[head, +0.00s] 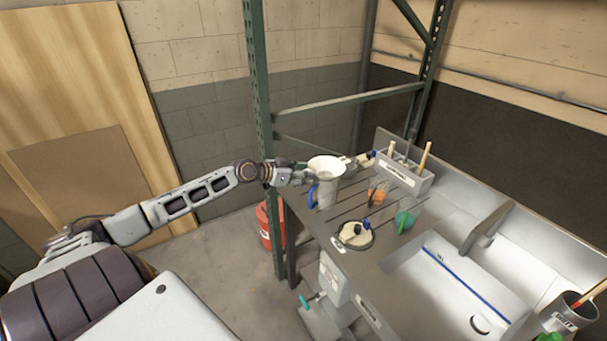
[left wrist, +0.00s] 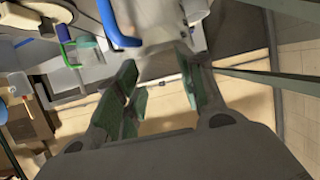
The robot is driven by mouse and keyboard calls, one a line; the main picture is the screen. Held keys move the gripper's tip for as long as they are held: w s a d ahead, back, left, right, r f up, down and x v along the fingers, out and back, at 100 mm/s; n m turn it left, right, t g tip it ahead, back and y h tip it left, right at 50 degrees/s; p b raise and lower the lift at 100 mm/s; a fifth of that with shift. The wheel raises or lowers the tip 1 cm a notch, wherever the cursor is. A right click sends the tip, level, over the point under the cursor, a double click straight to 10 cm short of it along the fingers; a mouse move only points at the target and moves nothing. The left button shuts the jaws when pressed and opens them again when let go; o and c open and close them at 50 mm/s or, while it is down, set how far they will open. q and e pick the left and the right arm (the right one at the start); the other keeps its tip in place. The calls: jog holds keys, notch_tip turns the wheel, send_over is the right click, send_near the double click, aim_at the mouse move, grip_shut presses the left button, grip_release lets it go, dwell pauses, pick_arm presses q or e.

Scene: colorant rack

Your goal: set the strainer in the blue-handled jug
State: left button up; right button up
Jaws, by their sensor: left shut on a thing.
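The white strainer (head: 327,165), wide and funnel-shaped, is at the mouth of the blue-handled jug (head: 327,192). I cannot tell whether it rests in the jug or is held just above it. The jug stands upright near the table's back left corner, its blue handle (head: 312,194) toward the left. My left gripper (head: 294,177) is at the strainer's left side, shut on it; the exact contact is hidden. In the left wrist view the green-padded fingers (left wrist: 160,80) flank a pale part, with the blue handle (left wrist: 116,24) close by. My right gripper is not in view.
A grey caddy (head: 405,180) with tools stands behind. A green post (head: 262,130) rises near my left arm.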

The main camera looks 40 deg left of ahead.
pick_arm(q)
jog(key=shift+f, duration=0.25)
jog(key=o, duration=0.7)
jog(key=shift+r, duration=0.2)
jog(key=shift+r+p, duration=0.4)
jog(key=shift+r, duration=0.1)
jog(key=shift+b+v, duration=0.45)
jog(key=shift+v, duration=5.5)
jog(key=shift+a+f, duration=0.1)
jog(key=shift+f, duration=0.1)
